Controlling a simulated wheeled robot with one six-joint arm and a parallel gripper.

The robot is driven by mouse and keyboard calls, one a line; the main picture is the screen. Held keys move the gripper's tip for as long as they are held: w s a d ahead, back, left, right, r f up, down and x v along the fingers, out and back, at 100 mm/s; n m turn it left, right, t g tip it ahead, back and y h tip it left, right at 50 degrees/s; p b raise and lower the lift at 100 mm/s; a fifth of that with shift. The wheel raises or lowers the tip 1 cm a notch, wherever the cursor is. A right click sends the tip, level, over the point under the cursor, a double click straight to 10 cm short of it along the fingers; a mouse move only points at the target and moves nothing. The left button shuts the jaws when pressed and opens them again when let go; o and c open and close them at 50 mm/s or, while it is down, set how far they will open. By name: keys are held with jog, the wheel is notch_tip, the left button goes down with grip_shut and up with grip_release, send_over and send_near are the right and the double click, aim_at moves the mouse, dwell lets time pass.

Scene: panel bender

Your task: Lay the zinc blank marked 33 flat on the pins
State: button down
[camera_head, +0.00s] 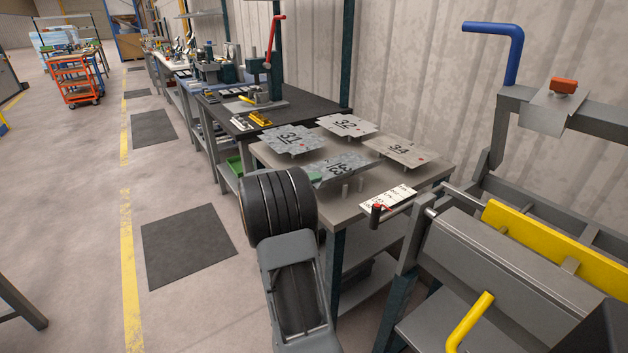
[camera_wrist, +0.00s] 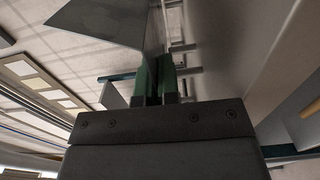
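The zinc blank marked 33 (camera_head: 345,167) is a mottled grey sheet over the near part of the grey table, number side up. Its near edge is between the green finger pads of my gripper (camera_head: 315,177). In the wrist view the pads (camera_wrist: 155,80) are close together with the sheet (camera_wrist: 115,18) running out from them. Bare pins (camera_head: 346,191) stand under and in front of the blank; several pins (camera_wrist: 184,47) show in the wrist view. I cannot tell whether the blank touches any pin. My arm hides part of the table's near left side.
Blanks marked 31 (camera_head: 290,138), 32 (camera_head: 346,126) and 34 (camera_head: 403,151) lie raised on the same table (camera_head: 425,178). A white card (camera_head: 388,198) and a red-topped dark knob (camera_head: 377,210) are at the near right edge. The grey bending machine (camera_head: 500,270) stands close on the right.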

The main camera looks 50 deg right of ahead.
jog(key=shift+f, duration=0.1)
jog(key=c, duration=1.3)
grip_release()
jog(key=shift+o, duration=0.2)
jog(key=v, duration=1.4)
